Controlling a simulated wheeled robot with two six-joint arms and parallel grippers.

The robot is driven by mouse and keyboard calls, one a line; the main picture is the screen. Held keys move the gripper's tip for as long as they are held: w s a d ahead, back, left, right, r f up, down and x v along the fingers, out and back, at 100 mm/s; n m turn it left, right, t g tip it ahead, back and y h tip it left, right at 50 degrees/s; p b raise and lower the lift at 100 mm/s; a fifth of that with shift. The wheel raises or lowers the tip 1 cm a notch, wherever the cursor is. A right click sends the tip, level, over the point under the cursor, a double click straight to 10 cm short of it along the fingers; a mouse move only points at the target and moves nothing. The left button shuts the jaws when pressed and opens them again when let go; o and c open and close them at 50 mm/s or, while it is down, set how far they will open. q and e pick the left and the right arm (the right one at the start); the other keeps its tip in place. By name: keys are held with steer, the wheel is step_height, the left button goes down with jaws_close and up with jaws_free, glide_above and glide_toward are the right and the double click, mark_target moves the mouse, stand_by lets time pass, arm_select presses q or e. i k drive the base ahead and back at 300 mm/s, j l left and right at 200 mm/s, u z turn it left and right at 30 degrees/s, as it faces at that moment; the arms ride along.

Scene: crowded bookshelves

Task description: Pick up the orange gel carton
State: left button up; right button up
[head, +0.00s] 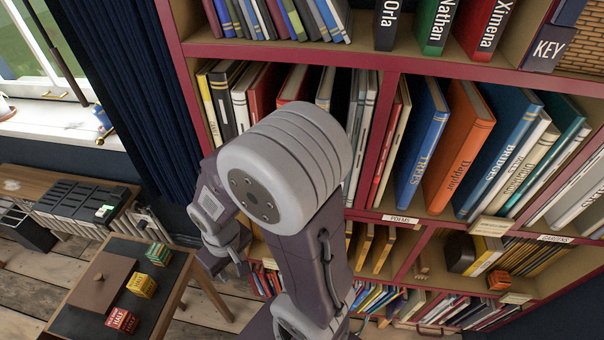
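A small orange box (498,280), which looks like the orange gel carton, stands on a lower shelf at the right of the head view. It is small and its print cannot be read. My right arm fills the middle of the view, with its forearm bent down to the left. My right gripper (232,264) points down at the lower left of the arm, far to the left of the orange box and apart from it. Its fingers are small and partly hidden, so its opening is unclear. My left gripper is not in view.
A tall bookcase packed with books (456,148) takes up the right side. A low dark-topped table (75,325) at the lower left holds a brown board (101,281), red cartons (121,320), a yellow carton (141,285) and a green carton (159,254). Wooden floor shows around it.

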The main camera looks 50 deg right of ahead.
mark_target(497, 281)
steer(key=z, duration=3.85)
steer(key=i+l+u, duration=0.3)
steer(key=l, duration=0.2)
steer(key=l+u, duration=0.3)
steer(key=l, duration=0.2)
steer(key=i+l+u, duration=0.25)
steer(key=l, duration=0.3)
steer(key=k+l+u, duration=0.1)
steer(key=l+u, duration=0.2)
steer(key=l, duration=0.25)
